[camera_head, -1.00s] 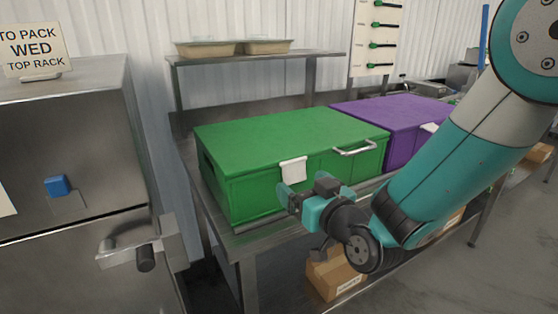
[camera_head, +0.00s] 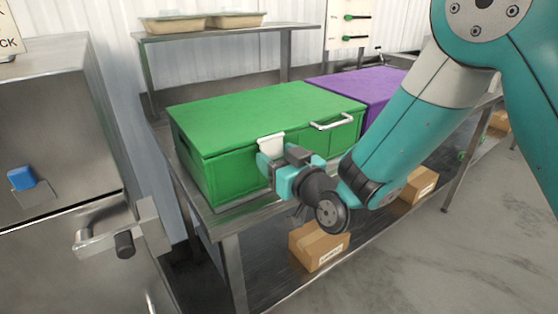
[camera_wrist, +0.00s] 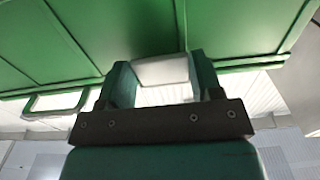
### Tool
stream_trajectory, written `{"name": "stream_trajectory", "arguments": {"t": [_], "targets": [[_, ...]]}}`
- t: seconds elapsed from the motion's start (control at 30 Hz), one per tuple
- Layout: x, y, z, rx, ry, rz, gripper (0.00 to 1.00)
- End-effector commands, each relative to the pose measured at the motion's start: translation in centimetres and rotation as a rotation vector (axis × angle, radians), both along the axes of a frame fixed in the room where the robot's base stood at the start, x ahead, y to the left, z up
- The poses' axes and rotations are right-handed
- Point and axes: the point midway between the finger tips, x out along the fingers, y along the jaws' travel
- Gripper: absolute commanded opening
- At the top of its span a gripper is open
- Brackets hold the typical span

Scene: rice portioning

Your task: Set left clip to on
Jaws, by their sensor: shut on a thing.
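The green box (camera_head: 225,112) sits with its lid down on the metal table. A white clip (camera_head: 271,141) is at the left part of its front, at the lid's edge. My gripper (camera_head: 270,164) is at the front of the box and shut on this clip, covering its lower part in the head view. In the wrist view the white clip (camera_wrist: 160,72) lies between the two teal fingers of my gripper (camera_wrist: 162,82). I cannot tell whether the clip is fastened.
A purple box (camera_head: 362,88) stands behind to the right. A steel cabinet (camera_head: 60,130) stands left, and a shelf with tan trays (camera_head: 205,22) is above. Cardboard boxes (camera_head: 318,246) lie below.

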Motion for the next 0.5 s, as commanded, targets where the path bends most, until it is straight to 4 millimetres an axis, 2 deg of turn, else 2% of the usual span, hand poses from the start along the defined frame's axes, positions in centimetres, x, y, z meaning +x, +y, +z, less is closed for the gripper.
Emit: {"name": "stream_trajectory", "arguments": {"t": [0.03, 0.17, 0.5], "targets": [[0.13, 0.04, -0.71, 0.008, -0.015, -0.001, 0.36], [0.28, 0.19, -1.03, 0.032, -0.052, 0.0, 0.36], [0.35, 0.3, -0.44, 0.067, -0.103, 0.0, 0.36]]}}
